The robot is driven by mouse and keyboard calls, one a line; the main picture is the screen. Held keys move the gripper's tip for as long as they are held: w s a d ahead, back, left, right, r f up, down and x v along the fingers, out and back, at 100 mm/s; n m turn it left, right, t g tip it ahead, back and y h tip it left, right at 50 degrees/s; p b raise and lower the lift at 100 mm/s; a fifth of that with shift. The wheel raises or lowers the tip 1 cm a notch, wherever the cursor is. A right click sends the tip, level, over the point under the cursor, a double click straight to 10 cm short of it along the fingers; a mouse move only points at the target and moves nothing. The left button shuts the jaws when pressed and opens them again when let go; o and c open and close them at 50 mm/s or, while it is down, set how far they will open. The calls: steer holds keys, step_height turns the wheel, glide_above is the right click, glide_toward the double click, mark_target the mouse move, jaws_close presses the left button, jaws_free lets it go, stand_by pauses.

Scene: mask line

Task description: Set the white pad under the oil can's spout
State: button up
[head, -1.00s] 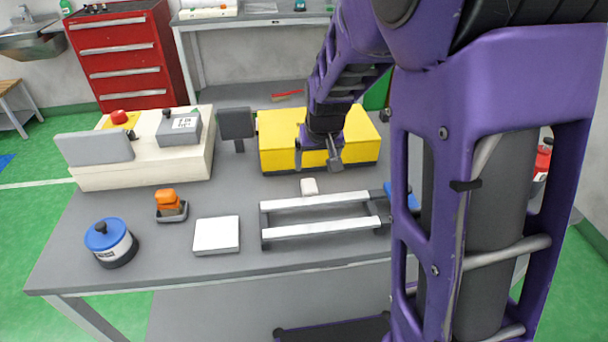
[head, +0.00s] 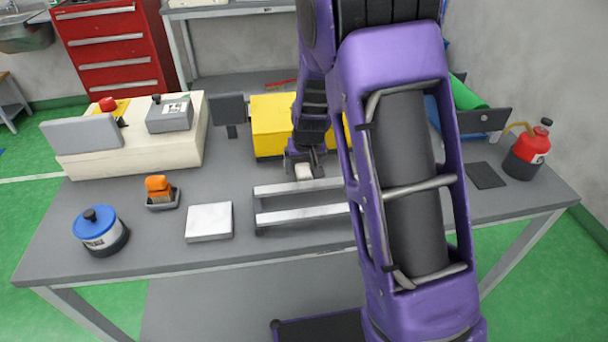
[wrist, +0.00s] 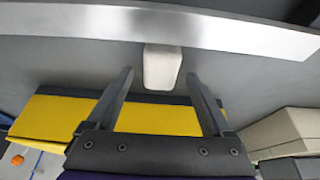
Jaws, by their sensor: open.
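A small white pad-like block (head: 304,172) lies on the table behind the grey rail frame. In the wrist view the white pad (wrist: 162,67) shows between my fingertips, with a gap on each side. My gripper (head: 303,160) is open and empty, pointing down over it; its fingers (wrist: 160,73) are spread. How far the tips are above the table is unclear. The red oil can (head: 525,158) with a black cap stands at the table's right end. Its tan spout (head: 515,127) points left, towards a dark square (head: 486,175) on the table.
A grey rail frame (head: 295,187) stands close in front of the pad. A yellow box (head: 270,126) is behind it. A flat white square (head: 209,222), an orange-topped item (head: 158,190) and a blue-lidded pot (head: 101,232) are at left. My arm hides the table's middle right.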

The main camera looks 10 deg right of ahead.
steer(key=shift+c, duration=0.2)
jaws_close()
step_height(320, 180, up, 9)
steer(key=shift+r+p, duration=0.1)
steer(key=shift+p, duration=0.95)
steer(key=p, duration=0.3)
glide_toward(304, 168)
steer(key=s+d, duration=0.2)
steer(key=shift+s+d+r, duration=0.15)
steer(key=shift+s+d, duration=0.2)
steer(key=shift+d, duration=0.05)
steer(key=shift+s+d, duration=0.1)
steer(key=shift+s, duration=0.15)
